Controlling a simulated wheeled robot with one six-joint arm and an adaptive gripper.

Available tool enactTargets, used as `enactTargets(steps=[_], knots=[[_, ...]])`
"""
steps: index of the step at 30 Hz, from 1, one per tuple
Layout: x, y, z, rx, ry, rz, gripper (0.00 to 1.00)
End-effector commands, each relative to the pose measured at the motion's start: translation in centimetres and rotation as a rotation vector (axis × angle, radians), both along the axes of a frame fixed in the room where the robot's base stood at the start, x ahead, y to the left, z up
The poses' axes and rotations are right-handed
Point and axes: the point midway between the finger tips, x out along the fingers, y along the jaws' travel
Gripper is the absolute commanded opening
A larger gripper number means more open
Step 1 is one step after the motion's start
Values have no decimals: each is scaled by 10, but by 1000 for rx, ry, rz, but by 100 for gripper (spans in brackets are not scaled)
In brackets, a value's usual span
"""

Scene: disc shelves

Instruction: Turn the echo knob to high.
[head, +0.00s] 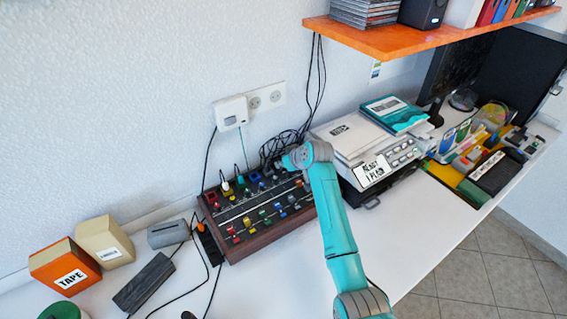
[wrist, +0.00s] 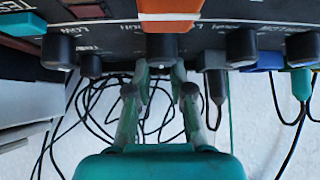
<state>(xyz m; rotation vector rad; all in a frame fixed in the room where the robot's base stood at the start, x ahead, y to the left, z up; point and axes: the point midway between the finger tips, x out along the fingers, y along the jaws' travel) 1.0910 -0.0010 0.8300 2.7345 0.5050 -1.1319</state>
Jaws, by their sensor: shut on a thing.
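The mixing panel (head: 272,235), a dark sloped box with wooden sides and coloured sliders, stands on the desk against the wall. My gripper (head: 279,164) is at its back right edge in the head view. In the wrist view my gripper (wrist: 161,68) has its two fingers on either side of a black knob (wrist: 162,47), closed on it. An orange piece (wrist: 170,8) sits right beside this knob. I cannot read the knob's own name or its pointer; a "LOW" mark shows beside it. The head view hides the knob behind my gripper.
Other black knobs (wrist: 241,47) stand close on both sides of the held one. Loose black cables (wrist: 100,110) hang behind the panel. A stack of grey devices (head: 350,140) stands close to the right of my gripper. An orange shelf (head: 400,42) hangs above.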

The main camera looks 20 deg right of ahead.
Motion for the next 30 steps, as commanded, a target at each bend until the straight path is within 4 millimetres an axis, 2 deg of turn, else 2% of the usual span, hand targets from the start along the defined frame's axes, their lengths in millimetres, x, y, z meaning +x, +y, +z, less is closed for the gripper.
enactTargets(steps=[18, 30], knots=[[-1, 6, 0, -1, 0, -498, 0], [-1, 6, -1, -1, 3, -642, 0]])
